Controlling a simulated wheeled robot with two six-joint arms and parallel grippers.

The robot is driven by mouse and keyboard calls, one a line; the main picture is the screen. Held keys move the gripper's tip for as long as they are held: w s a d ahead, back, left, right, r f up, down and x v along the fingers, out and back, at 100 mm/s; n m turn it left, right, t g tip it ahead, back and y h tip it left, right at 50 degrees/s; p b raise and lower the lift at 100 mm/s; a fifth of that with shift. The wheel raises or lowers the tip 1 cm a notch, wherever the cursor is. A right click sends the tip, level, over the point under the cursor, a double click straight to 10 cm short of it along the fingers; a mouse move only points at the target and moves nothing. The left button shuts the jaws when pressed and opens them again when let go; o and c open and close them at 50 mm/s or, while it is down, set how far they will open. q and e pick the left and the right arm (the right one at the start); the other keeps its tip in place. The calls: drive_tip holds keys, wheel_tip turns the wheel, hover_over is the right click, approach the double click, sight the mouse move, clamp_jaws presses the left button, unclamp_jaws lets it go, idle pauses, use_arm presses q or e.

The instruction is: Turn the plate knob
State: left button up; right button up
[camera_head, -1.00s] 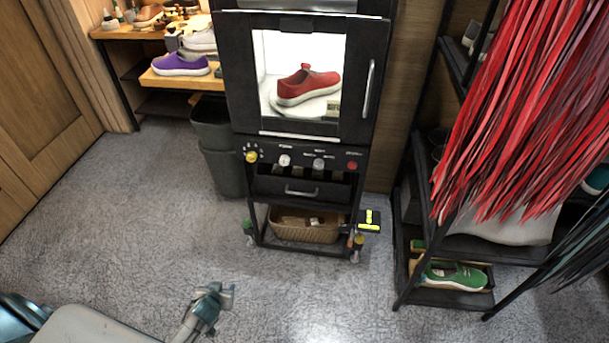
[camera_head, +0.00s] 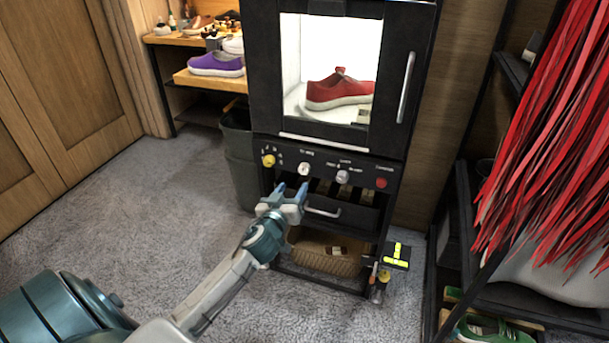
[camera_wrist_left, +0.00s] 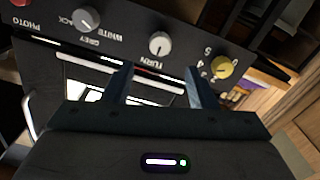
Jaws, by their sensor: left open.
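The front panel (camera_head: 325,173) of the black shoe cabinet carries a row of controls. A pale knob (camera_head: 304,169) sits second from the left; in the left wrist view this knob (camera_wrist_left: 158,44) has the word TURN beside it. My left gripper (camera_head: 290,192) is open and empty, just below and in front of the panel. In the left wrist view its two fingers (camera_wrist_left: 160,88) point toward the panel on either side of the TURN knob's line, apart from it. My right gripper is not in view.
A yellow knob (camera_head: 268,160) is left of the pale knob; a grey knob (camera_head: 342,177) and a red button (camera_head: 381,183) are right of it. A drawer handle (camera_head: 322,212) is below. A red shoe (camera_head: 340,90) stands behind the window.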

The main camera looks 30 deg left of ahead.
sight(303, 171)
use_arm(q)
drive_tip(key=p+x, duration=0.1)
drive_tip(key=x, duration=0.7)
drive_tip(key=shift+w, duration=0.1)
drive_tip(key=c, duration=1)
